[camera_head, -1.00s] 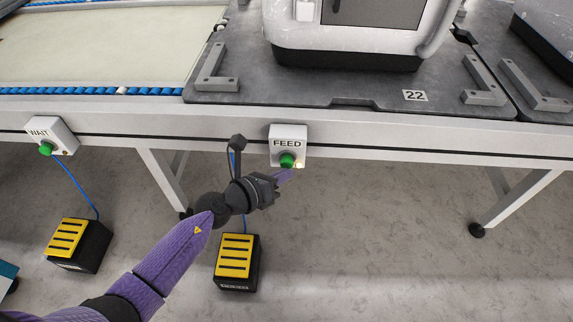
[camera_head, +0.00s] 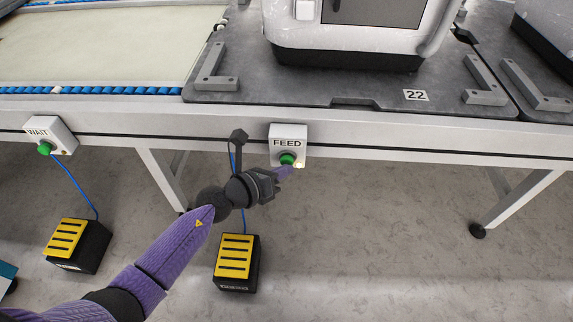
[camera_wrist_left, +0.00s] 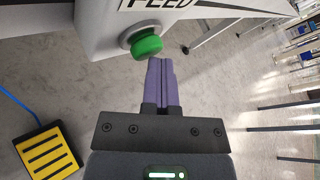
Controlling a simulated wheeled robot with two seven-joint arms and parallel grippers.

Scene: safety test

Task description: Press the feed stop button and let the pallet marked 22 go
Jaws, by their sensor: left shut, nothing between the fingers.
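The white FEED box (camera_head: 288,135) is mounted on the conveyor's front rail. The pallet marked 22 (camera_head: 350,90) is a dark plate on the conveyor, carrying a white machine (camera_head: 345,45). My right gripper is not in view.
A WAIT box (camera_head: 50,134) with a green button is on the rail at the left. Another pallet (camera_head: 540,90) sits close at the right.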

